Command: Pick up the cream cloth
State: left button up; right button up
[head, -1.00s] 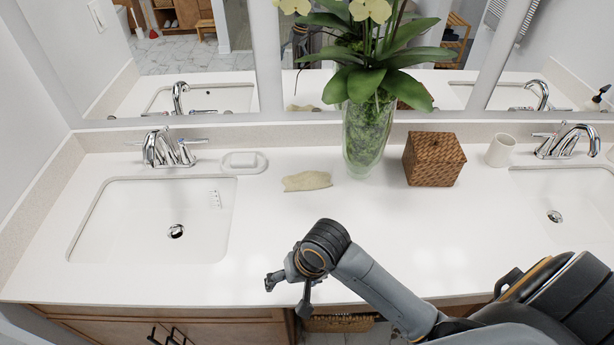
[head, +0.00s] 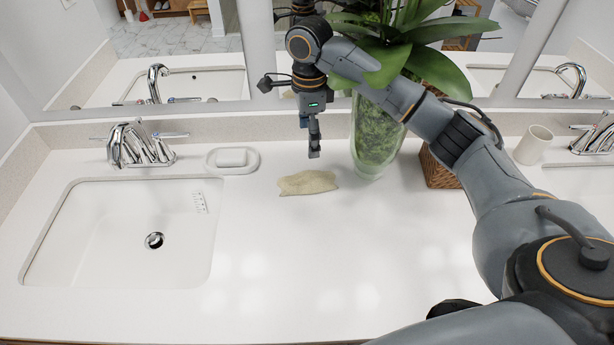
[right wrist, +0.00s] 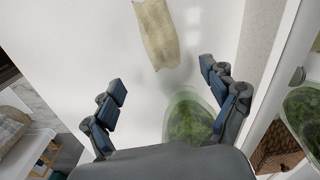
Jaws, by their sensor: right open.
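The cream cloth (head: 308,182) lies crumpled on the white counter, between the soap dish and the glass vase. It also shows at the top of the right wrist view (right wrist: 158,33). My right gripper (head: 314,152) is above the counter, just behind the cloth in the head view, with its fingers pointing down. In the right wrist view its fingers (right wrist: 166,95) are spread wide with nothing between them. The cloth lies beyond the fingertips and apart from them. My left gripper is not in view.
A glass vase with a leafy plant (head: 374,140) stands close to the right of my right gripper. A wicker box (head: 437,172) is partly hidden behind my arm. A soap dish (head: 232,160) and sink (head: 120,235) are at left. The counter in front of the cloth is clear.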

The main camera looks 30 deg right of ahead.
jog(key=p, duration=0.1)
send_over(309, 177)
notch_tip(309, 177, down, 8)
jog(key=shift+s+r, duration=0.1)
jog(key=shift+r, duration=0.15)
jog(key=shift+f, duration=0.5)
notch_tip(309, 177, down, 4)
jog(key=shift+r+p, duration=0.2)
jog(key=shift+p, duration=0.55)
jog(key=shift+f, duration=0.55)
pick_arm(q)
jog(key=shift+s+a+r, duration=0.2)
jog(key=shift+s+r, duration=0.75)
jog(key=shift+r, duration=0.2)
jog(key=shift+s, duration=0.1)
pick_arm(e)
jog(key=c, duration=1.1)
